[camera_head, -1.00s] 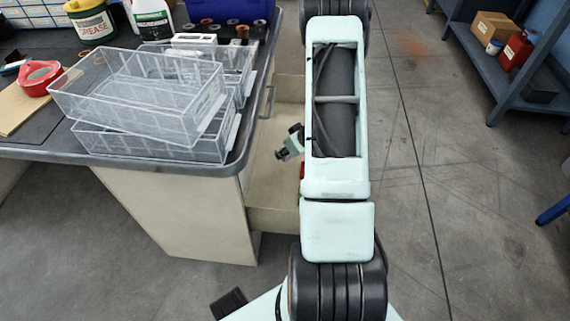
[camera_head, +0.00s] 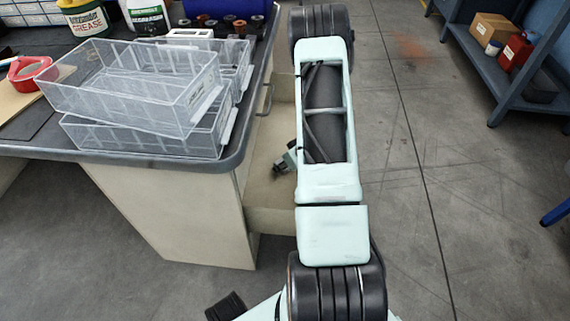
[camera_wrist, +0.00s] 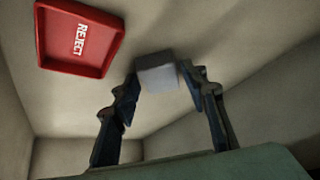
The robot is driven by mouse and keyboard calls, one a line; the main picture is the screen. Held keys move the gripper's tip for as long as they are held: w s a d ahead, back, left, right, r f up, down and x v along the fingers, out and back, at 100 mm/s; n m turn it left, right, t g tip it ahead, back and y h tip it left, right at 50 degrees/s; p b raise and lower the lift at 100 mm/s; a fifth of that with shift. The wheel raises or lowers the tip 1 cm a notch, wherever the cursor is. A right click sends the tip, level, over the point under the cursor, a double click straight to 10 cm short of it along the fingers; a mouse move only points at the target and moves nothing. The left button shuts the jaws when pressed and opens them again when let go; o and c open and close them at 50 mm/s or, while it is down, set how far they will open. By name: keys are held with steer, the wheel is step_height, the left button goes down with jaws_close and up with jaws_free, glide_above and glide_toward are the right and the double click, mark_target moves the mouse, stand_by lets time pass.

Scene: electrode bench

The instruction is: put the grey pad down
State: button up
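In the wrist view a small grey pad (camera_wrist: 157,74) sits between the tips of my gripper (camera_wrist: 159,78). Both fingertips meet its sides, so the gripper is shut on it. A red tray marked REJECT (camera_wrist: 78,38) lies in the pale drawer (camera_wrist: 225,55), up and left of the pad. The pad is beside the tray, not over it in this view. Whether the pad touches the drawer floor I cannot tell. In the head view part of my wrist shows over the open drawer (camera_head: 262,200); the pad and tray are hidden there.
Clear divided bins (camera_head: 135,90) are stacked near the edge of the bench (camera_head: 160,158). A blue shelf (camera_head: 490,65) is at the right. Drawer walls rise close around my gripper.

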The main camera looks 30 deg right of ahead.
steer(key=shift+o, duration=0.4)
steer(key=shift+r, duration=0.1)
steer(key=shift+r, duration=0.3)
steer(key=a+p+v, duration=0.1)
steer(key=p+v, duration=0.4)
steer(key=v, duration=0.6)
steer(key=shift+s+d+r, duration=0.2)
steer(key=shift+d+r, duration=0.05)
steer(key=shift+d, duration=0.25)
